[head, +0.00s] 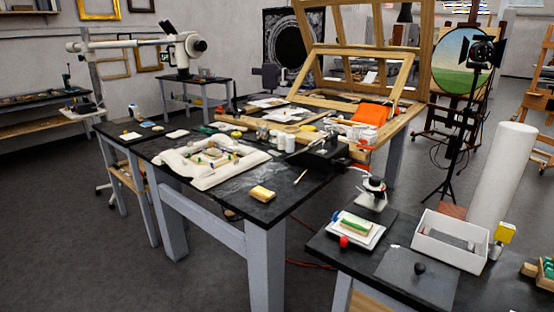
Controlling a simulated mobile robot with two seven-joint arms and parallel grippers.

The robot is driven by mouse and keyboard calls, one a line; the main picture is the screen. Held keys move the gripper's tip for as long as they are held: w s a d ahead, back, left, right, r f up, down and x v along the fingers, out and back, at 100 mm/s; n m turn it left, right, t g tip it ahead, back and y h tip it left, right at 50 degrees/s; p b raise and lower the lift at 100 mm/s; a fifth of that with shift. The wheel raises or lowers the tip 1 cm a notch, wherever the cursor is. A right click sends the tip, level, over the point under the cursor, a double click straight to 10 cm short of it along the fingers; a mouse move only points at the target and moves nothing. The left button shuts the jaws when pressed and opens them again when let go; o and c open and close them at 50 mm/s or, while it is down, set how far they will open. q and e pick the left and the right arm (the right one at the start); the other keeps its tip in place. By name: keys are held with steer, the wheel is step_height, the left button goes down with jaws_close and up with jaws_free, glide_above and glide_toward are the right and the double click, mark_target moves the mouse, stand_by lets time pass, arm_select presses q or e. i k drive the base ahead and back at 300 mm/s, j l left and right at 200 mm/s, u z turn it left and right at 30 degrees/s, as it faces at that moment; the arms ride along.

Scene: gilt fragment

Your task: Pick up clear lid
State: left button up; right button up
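A flat, square, greyish see-through sheet (415,278) lies on the dark right-hand table, and it looks like the clear lid. A small round black knob (419,268) sits on it near its middle. The black tabletop seems to show through the sheet. It lies in front of an open white box and right of a small white tray. Neither of my grippers shows in the head view.
The white box (450,241) stands just behind the sheet, with a tall white roll (503,175) behind it. A large cluttered worktable (284,199) stands to the left, with open floor in front.

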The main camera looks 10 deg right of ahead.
mark_target(432, 282)
steer(key=z, duration=1.35)
